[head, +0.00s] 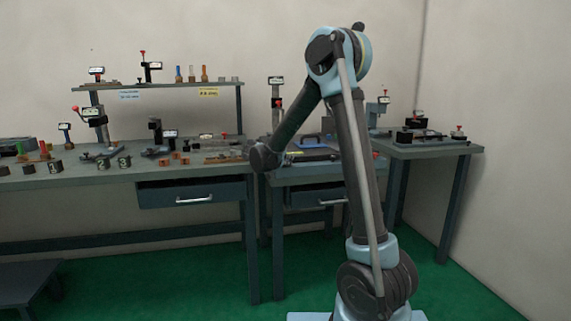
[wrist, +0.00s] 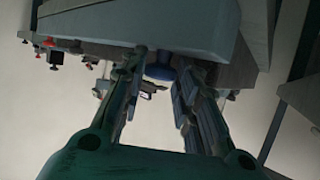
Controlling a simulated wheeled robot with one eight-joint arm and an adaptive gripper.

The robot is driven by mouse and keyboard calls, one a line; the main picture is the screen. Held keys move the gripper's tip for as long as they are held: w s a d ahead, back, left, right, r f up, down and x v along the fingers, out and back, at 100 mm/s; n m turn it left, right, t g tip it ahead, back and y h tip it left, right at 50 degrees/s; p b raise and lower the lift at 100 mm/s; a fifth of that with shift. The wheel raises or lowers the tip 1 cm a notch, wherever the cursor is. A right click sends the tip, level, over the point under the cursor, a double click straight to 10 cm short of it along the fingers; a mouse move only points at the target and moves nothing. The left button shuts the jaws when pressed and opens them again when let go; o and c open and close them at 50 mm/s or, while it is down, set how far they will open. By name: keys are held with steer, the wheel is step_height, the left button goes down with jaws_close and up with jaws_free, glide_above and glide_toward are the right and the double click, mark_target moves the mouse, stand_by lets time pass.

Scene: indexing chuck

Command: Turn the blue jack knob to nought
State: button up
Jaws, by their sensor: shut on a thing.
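The blue jack knob (wrist: 160,72) shows in the wrist view as a small dark blue round piece under a large grey body. My gripper (wrist: 163,64) has its two fingers on either side of the knob and is shut on it. The fingers hide part of the knob's sides. No scale or nought mark can be read on it here. In the head view my arm reaches over the benches, and its wrist end hides the fingers and the knob.
A long grey bench (head: 60,182) at left carries several gauges, blocks and stands, with a raised shelf (head: 160,86) behind. A lower drawer bench (head: 290,180) stands beside it. A side table (head: 440,149) at right holds more fixtures.

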steer(key=shift+w+a+r+m+g+h, duration=0.1)
steer(key=shift+w+a+m+g+h, duration=0.05)
steer(key=shift+m+g+h, duration=0.8)
steer(key=shift+w+a+m+g+h, duration=0.15)
steer(key=shift+m+g+h, duration=0.5)
steer(key=shift+m+h, duration=0.55)
steer(key=o, duration=1)
steer(key=shift+s, duration=0.1)
steer(key=v, duration=0.7)
steer(key=shift+a+r, duration=0.2)
steer(key=shift+a, duration=0.15)
steer(key=shift+s+d+g, duration=0.1)
steer(key=shift+g, duration=0.2)
